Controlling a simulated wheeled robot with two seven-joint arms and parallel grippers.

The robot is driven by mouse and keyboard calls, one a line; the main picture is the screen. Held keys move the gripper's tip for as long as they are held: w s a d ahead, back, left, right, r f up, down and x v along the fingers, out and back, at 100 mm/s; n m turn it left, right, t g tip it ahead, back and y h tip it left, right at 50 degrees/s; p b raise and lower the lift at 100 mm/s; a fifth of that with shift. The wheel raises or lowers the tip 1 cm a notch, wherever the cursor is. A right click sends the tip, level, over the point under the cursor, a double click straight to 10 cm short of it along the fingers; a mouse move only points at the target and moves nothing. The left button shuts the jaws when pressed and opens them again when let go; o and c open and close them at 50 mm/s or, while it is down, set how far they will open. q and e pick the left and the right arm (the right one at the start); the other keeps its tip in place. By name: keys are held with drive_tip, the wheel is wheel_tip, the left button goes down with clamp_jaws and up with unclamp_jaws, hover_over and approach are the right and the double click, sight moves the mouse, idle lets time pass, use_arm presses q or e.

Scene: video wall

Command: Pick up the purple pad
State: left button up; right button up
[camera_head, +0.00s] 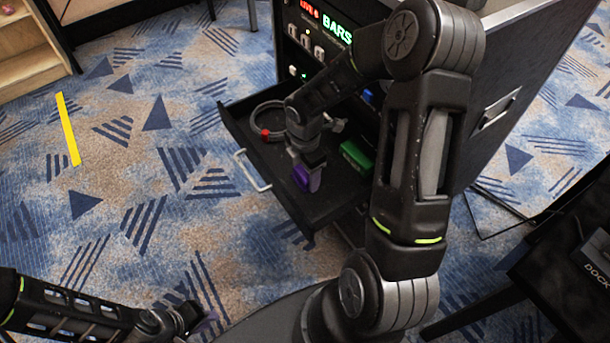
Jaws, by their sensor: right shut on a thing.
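The purple pad (302,178) is between the fingers of my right gripper (308,163), over the open black drawer (330,202). My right gripper points down and is shut on the pad. I cannot tell whether the pad still touches the drawer floor. My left gripper (200,322) is low at the bottom left, away from the drawer.
A grey cable loop (257,112) with a red end and a green block (356,158) lie in the drawer. The drawer's handle (252,171) sticks out at left. A dark rack (322,38) stands behind. The carpet at left is clear apart from yellow tape (68,130).

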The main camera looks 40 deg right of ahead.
sight(302, 171)
wheel_tip(302, 171, up, 10)
drive_tip(key=shift+p, duration=1)
drive_tip(key=o, duration=0.8)
drive_tip(key=c, duration=0.7)
drive_tip(key=shift+o, duration=0.2)
drive_tip(key=w+a+r+m, duration=0.6)
drive_tip(key=a+r+m, duration=0.5)
drive_tip(key=a+m, duration=0.1)
drive_tip(key=shift+a+r, duration=0.2)
drive_tip(key=shift+r, duration=0.05)
